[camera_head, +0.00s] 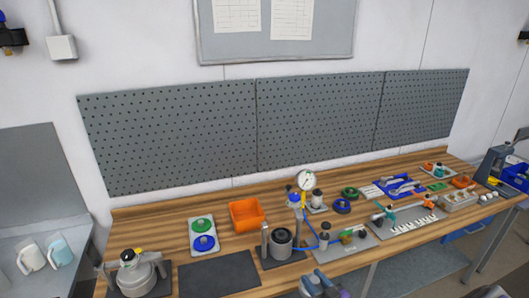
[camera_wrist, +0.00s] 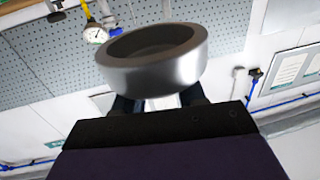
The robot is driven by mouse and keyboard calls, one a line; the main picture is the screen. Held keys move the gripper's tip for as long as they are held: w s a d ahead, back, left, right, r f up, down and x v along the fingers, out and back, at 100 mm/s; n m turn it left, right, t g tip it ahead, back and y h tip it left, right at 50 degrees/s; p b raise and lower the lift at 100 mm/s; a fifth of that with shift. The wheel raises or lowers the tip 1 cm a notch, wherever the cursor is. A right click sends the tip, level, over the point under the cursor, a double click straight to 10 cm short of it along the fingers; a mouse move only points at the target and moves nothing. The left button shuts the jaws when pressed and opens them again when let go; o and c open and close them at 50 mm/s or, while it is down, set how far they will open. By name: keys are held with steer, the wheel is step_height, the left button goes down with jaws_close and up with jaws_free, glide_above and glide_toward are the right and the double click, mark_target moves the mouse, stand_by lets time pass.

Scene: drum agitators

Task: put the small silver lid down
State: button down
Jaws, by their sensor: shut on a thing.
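The small silver lid (camera_wrist: 152,68) is a round, hollow metal cap in the middle of the wrist view, tilted with its open side partly toward the camera. My gripper (camera_wrist: 158,102) is shut on it. Its dark fingers show just below the lid, and the lid hides their tips. The lid appears held in the air, with wall and pegboard behind it. In the head view, a grey-purple part at the bottom edge looks like my arm; the lid cannot be made out there.
The wooden workbench (camera_head: 225,223) carries a dark mat (camera_head: 218,275), a metal vessel (camera_head: 138,273), a cylindrical pot (camera_head: 280,243), an orange bin (camera_head: 246,214) and a tray with green and blue discs (camera_head: 204,236). A gauge (camera_head: 306,180) stands behind the pot. The dark mat looks bare.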

steer(key=shift+s+a, duration=0.2)
steer(key=shift+s, duration=0.1)
steer(key=w+d+r+m+t+h+b, duration=0.25)
steer(key=w+b, duration=0.25)
steer(key=w, duration=0.7)
steer(key=w+a+r+m+h+b, duration=0.1)
steer(key=w+r+h+b, duration=0.1)
steer(key=r, duration=0.4)
steer(key=w+a+r+m+h+b, duration=0.2)
steer(key=w+r+h+b, duration=0.1)
steer(key=r, duration=0.3)
steer(key=shift+w+r+h, duration=0.2)
steer(key=shift+w+h, duration=0.15)
steer(key=shift+w, duration=0.2)
steer(key=shift+s+g, duration=0.1)
steer(key=shift+g, duration=0.15)
